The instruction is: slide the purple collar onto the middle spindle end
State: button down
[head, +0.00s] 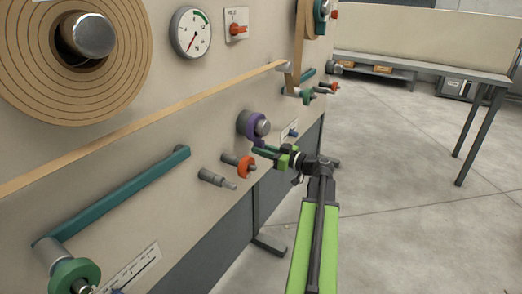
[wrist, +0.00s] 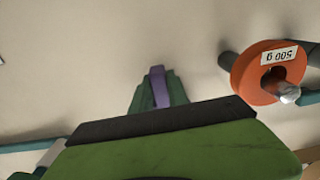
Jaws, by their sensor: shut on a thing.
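The purple collar (head: 252,119) shows in the head view as a ring around the bright metal end of the middle spindle (head: 263,128). How far on it sits, and whether it touches the spindle, I cannot tell. My gripper (head: 262,149) is just below the spindle, its green fingers shut on a purple part that appears to hang from the ring. In the wrist view, a narrow purple piece (wrist: 158,86) shows between my fingertips (wrist: 158,98). The rest of the collar and the spindle are hidden there.
An orange ring (head: 246,166) marked 500 g sits on a peg to the left of my gripper; it also shows in the wrist view (wrist: 258,75). A grey stepped peg (head: 216,179) and a teal bar (head: 120,192) stick out further left. Open floor (head: 400,190) lies right.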

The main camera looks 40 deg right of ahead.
dwell(0.5)
jog(key=shift+r+p, duration=0.4)
jog(key=shift+s+f, duration=0.1)
jog(key=shift+s, duration=0.4)
jog(key=r+v, duration=0.1)
jog(key=v, duration=1.5)
jog(key=shift+s+p, duration=0.3)
jog(key=shift+p, duration=0.1)
jog(key=shift+d, duration=0.15)
